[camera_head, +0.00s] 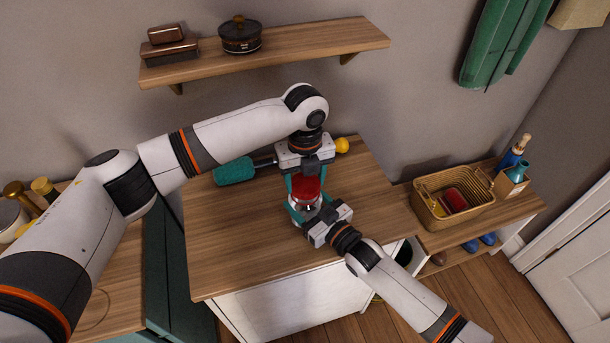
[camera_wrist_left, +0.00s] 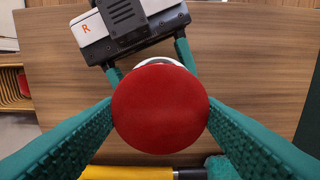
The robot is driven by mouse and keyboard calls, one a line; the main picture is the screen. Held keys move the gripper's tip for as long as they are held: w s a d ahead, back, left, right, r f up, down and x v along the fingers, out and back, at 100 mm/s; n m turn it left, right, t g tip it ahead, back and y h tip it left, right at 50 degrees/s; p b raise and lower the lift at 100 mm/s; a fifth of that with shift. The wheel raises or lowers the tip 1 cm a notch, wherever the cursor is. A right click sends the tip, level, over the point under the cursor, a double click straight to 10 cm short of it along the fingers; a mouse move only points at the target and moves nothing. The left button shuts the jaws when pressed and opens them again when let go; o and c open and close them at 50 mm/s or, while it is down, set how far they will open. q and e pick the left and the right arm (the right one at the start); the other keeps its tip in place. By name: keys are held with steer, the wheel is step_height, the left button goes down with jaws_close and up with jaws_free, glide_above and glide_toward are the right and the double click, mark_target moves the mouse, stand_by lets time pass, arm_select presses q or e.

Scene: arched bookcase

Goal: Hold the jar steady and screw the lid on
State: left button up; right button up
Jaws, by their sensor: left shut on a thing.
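The red lid (camera_head: 306,188) sits over the jar (camera_head: 306,207) on the wooden cabinet top. My left gripper (camera_head: 306,183) points down and is shut on the lid; in the left wrist view the round lid (camera_wrist_left: 160,108) fills the space between its teal fingers. My right gripper (camera_head: 307,209) comes from the front right, with its fingers on both sides of the jar. In the left wrist view my right gripper (camera_wrist_left: 150,62) also reaches around the jar under the lid. The lid hides most of the jar and the thread there, so I cannot tell how far it is screwed.
A teal duster (camera_head: 235,171) with a dark and yellow handle lies behind the jar. A wicker basket (camera_head: 453,197) stands on a lower bench at right. The cabinet top's left side is clear.

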arm_select(q)
steer(key=shift+f, duration=0.55)
arm_select(e)
steer(key=c, duration=0.5)
arm_select(q)
steer(key=m, duration=0.7)
steer(key=shift+m, duration=0.3)
steer(key=m, duration=0.5)
steer(key=o, duration=0.9)
steer(key=shift+o, duration=0.2)
